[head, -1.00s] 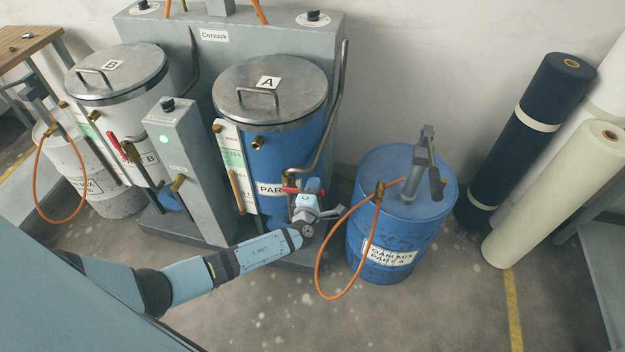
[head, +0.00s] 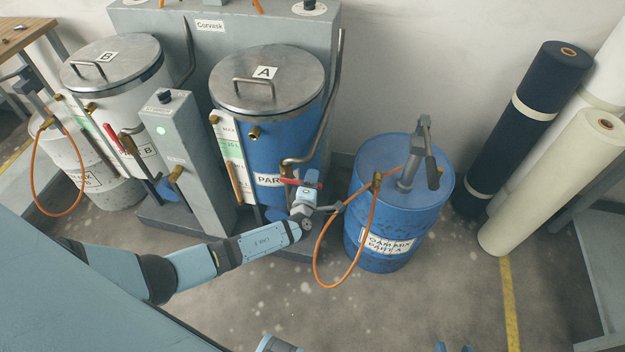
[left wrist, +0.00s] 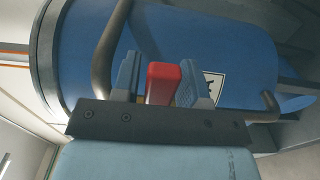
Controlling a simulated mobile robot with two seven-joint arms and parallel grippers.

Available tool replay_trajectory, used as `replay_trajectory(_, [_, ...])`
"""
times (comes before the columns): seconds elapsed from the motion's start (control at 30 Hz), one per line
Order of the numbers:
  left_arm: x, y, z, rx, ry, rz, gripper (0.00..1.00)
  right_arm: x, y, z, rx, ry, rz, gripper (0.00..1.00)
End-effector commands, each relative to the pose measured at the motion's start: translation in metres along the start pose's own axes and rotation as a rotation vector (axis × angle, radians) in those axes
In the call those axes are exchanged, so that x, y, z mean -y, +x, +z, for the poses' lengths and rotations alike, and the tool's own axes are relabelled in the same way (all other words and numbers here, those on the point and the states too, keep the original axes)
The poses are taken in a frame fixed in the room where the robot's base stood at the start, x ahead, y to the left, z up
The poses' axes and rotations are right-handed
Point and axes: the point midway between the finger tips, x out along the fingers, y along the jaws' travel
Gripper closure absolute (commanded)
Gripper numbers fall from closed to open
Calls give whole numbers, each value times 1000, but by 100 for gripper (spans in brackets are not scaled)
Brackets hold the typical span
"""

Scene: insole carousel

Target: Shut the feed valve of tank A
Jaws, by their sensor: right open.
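Tank A (head: 288,125) is a blue drum with a metal lid marked A. Its valve has a red handle (head: 288,181) low on the front, by a bent grey pipe (head: 322,135). The handle lies roughly crosswise in the head view. My left gripper (head: 309,181) is at this handle. The valve body is mostly hidden. Two fingertips of my right gripper (head: 454,348) show apart and empty at the bottom edge.
A blue drum (head: 399,220) with a pump and an orange hose (head: 317,262) stands close right of my left gripper. A grey control post (head: 186,150) stands to its left, then tank B (head: 112,75). The floor in front is clear.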

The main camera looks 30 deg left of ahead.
Motion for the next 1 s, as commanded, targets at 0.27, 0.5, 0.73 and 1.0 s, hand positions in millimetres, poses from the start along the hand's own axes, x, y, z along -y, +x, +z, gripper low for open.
replay_trajectory(0.27, [0, 0, 0, 0, -4, 0, 51, 0, 0, -2, -3, 0, 0, 52])
replay_trajectory(0.5, [0, -21, 0, 1, -5, -2, 51, 0, -2, -4, -4, -1, -1, 52])
replay_trajectory(0.73, [0, -74, 0, 1, -4, -3, 51, 1, -4, -7, -6, -3, -1, 52])
replay_trajectory(1.0, [0, -124, 0, 1, -3, -1, 51, 1, -4, -5, -2, -3, -1, 52])
